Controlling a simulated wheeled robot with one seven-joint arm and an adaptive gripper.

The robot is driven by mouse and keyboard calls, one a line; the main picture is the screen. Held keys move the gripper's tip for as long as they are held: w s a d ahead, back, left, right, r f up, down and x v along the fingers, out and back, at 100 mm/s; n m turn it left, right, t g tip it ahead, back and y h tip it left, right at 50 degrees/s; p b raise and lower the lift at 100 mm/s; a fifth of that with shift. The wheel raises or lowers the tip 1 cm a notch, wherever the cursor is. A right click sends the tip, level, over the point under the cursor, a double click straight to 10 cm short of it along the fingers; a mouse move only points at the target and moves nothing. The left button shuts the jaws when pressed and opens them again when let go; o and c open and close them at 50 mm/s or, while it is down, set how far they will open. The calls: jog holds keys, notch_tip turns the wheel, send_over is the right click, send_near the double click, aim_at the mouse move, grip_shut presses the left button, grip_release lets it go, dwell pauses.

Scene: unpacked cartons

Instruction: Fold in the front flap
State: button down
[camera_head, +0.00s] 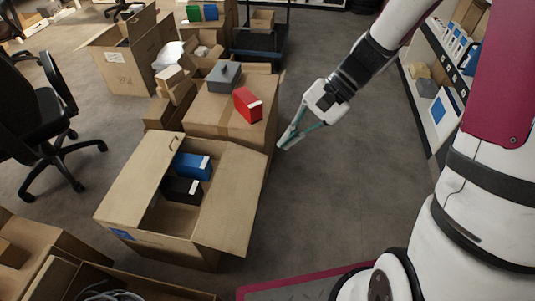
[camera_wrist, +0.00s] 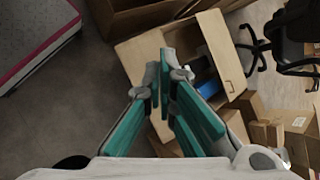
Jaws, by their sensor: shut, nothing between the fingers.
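An open carton (camera_head: 175,246) stands on the floor left of centre in the head view, with a blue box (camera_head: 192,165) and a black box (camera_head: 182,189) inside. Its left flap (camera_head: 135,185), with a hand slot, and its right flap (camera_head: 237,185) are spread outward. I cannot clearly tell the front flap from the front wall. My gripper (camera_head: 281,146) is shut and empty, above and right of the carton's far right corner.
Behind the carton, a closed carton (camera_head: 215,110) carries a grey box (camera_head: 223,76) and a red box (camera_head: 248,104). More open cartons (camera_head: 125,60) stand farther back. An office chair (camera_head: 40,115) is at left, a shelf (camera_head: 440,95) at right. Floor right of the carton is clear.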

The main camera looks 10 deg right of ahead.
jog(key=w+f+m+t+y+b, duration=0.2)
jog(key=f+m+b, duration=0.2)
jog(key=f, duration=1)
jog(key=w+f+m+t+y+b, duration=0.1)
jog(key=w+f+m+t+b, duration=0.1)
jog(key=f, duration=1.2)
jog(key=w+f+m+t+y+b, duration=0.2)
jog(key=w+f+m+b, duration=0.2)
jog(key=f, duration=1)
jog(key=m+b, duration=0.3)
jog(key=m, duration=0.1)
jog(key=shift+a+f+t+y, duration=0.15)
jog(key=shift+f+t+y, duration=0.15)
jog(key=shift+f+t, duration=0.1)
jog(key=shift+w+a, duration=0.1)
